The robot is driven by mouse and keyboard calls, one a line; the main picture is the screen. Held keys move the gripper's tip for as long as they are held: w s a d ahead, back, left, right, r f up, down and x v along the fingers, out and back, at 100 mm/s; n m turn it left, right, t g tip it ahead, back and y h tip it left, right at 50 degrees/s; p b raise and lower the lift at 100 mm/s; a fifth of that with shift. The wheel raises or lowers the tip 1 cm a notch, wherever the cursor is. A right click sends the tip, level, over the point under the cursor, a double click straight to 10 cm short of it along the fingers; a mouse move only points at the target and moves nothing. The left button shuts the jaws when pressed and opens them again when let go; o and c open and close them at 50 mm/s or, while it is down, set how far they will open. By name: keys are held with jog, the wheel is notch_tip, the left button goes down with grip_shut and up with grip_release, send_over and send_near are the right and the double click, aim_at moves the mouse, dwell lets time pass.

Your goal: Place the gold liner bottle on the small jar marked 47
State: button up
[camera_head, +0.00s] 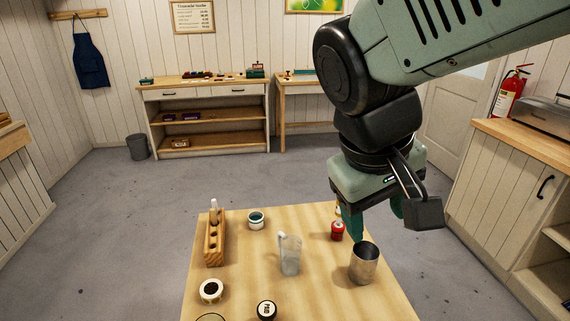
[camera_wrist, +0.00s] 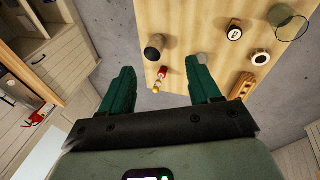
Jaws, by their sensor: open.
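A small yellow-gold bottle (camera_head: 338,210), which looks like the gold liner bottle, stands at the table's far right edge, partly hidden by my gripper. It also shows in the wrist view (camera_wrist: 157,87), beside a red bottle (camera_wrist: 163,72). A small jar with a round white top and dark lettering (camera_head: 267,310) sits at the near edge; it also shows in the wrist view (camera_wrist: 235,33). I cannot read a 47 on it or on any other jar. My gripper (camera_head: 376,225) is open and empty above the table's right side, its fingers apart on either side of both bottles in the wrist view.
A metal cup (camera_head: 364,264) stands near the red bottle. A clear pitcher (camera_head: 290,256) is mid-table. A wooden rack (camera_head: 214,249), a teal-filled jar (camera_head: 256,219) and a white jar with dark contents (camera_head: 210,290) stand on the left. Bare wood lies between them.

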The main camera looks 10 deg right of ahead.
jog(key=s+a+r+m+t+y, duration=0.1)
jog(key=s+a+r+t+y, duration=0.2)
jog(key=a, duration=0.3)
jog(key=shift+s+r+m, duration=0.3)
jog(key=shift+s+r, duration=0.05)
jog(key=shift+r, duration=0.25)
